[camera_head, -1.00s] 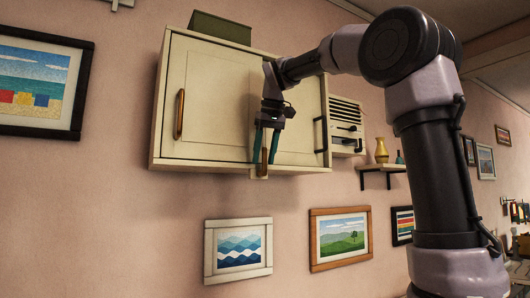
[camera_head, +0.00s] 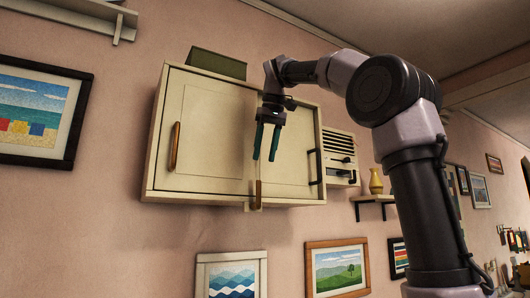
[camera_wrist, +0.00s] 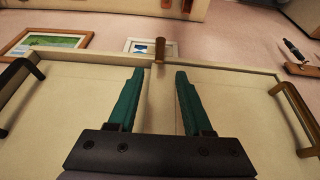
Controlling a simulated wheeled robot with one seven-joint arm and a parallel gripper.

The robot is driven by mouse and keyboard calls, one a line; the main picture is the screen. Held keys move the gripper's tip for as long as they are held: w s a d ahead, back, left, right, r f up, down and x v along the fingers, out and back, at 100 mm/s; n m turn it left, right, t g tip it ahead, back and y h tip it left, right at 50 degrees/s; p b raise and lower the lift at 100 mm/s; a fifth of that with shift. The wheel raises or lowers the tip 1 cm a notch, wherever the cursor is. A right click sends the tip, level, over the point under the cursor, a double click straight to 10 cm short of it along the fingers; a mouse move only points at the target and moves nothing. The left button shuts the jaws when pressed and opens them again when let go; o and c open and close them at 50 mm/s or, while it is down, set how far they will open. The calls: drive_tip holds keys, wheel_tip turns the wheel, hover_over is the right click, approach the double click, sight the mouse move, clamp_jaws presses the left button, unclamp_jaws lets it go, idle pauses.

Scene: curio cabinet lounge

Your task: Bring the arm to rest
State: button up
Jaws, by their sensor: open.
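My gripper (camera_head: 266,143) is in front of the cream wall cabinet (camera_head: 205,135), near the seam between its two doors. Its two teal fingers are apart, with nothing between them, and point down. In the wrist view the open fingers (camera_wrist: 158,98) show against the cabinet front. A small wooden latch piece (camera_head: 258,194) stands at the cabinet's lower edge, below the fingertips; it also shows in the wrist view (camera_wrist: 160,50), beyond the fingertips. Both doors look shut. The left door has a wooden handle (camera_head: 174,146), the right door a dark handle (camera_head: 314,166).
A green box (camera_head: 217,63) sits on top of the cabinet. A slatted cream unit (camera_head: 340,157) and a shelf (camera_head: 373,198) with a gold vase (camera_head: 375,181) are to its right. Framed pictures (camera_head: 337,268) hang below. Another shelf (camera_head: 85,14) is at upper left.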

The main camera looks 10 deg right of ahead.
idle(0.3)
drive_tip(key=s+d+f+m+t, duration=0.1)
drive_tip(key=s+f, duration=0.4)
drive_tip(key=f, duration=0.5)
drive_tip(key=s+d+f+m+t, duration=0.1)
drive_tip(key=s+d+f+m, duration=0.3)
drive_tip(key=f, duration=0.7)
drive_tip(key=s+d+f+m+t, duration=0.1)
drive_tip(key=s+d+f+m, duration=0.1)
drive_tip(key=s+d+f, duration=0.2)
drive_tip(key=s+f, duration=0.3)
drive_tip(key=f, duration=0.3)
drive_tip(key=shift+s+d+f+m+y, duration=0.15)
drive_tip(key=shift+s+m+y, duration=0.25)
